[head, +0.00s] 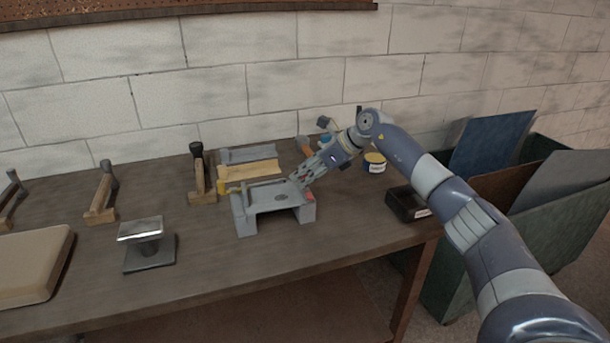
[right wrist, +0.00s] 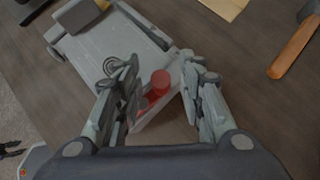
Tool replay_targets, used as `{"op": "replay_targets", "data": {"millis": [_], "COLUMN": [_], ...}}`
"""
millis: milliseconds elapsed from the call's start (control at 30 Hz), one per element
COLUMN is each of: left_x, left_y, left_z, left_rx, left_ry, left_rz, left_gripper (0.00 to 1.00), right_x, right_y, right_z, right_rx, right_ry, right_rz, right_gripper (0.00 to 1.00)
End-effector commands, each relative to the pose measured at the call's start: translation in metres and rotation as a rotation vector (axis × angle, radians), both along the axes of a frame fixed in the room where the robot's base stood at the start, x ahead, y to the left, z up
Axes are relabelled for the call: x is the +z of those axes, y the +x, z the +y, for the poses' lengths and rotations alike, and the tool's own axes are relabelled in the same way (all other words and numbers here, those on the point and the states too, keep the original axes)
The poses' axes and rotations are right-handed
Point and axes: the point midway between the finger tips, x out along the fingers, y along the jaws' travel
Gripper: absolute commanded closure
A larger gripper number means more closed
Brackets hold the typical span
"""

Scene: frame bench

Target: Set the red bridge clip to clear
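The red bridge clip (right wrist: 159,84) shows in the right wrist view as a red knob with a red base at the end of a grey bridge-shaped fixture (right wrist: 112,48). In the head view the fixture (head: 243,219) stands on the bench, and a bit of red (head: 309,196) shows at its right end. My right gripper (head: 299,181) is over that right end. In the right wrist view its fingers (right wrist: 165,92) are apart, one on each side of the red knob, with no clear contact. My left gripper is not in view.
A press-like block (head: 146,245), wooden-handled tools (head: 202,180) and a tan pad (head: 32,268) lie to the left. The bench front is clear.

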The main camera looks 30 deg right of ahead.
Motion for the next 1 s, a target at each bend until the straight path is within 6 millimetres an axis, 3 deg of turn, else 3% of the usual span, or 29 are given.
{"op": "replay_targets", "data": {"millis": [500, 1000], "left_x": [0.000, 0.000], "left_y": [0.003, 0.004], "left_z": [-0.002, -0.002], "left_rx": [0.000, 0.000], "left_ry": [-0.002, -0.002], "left_rz": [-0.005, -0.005], "left_gripper": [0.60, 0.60], "right_x": [0.069, 0.079], "right_y": [-0.058, -0.067], "right_z": [-0.040, -0.045], "right_rx": [-0.003, -0.001], "right_ry": [-0.002, 0.000], "right_rz": [0.002, 0.003], "right_gripper": [0.64, 0.64]}}
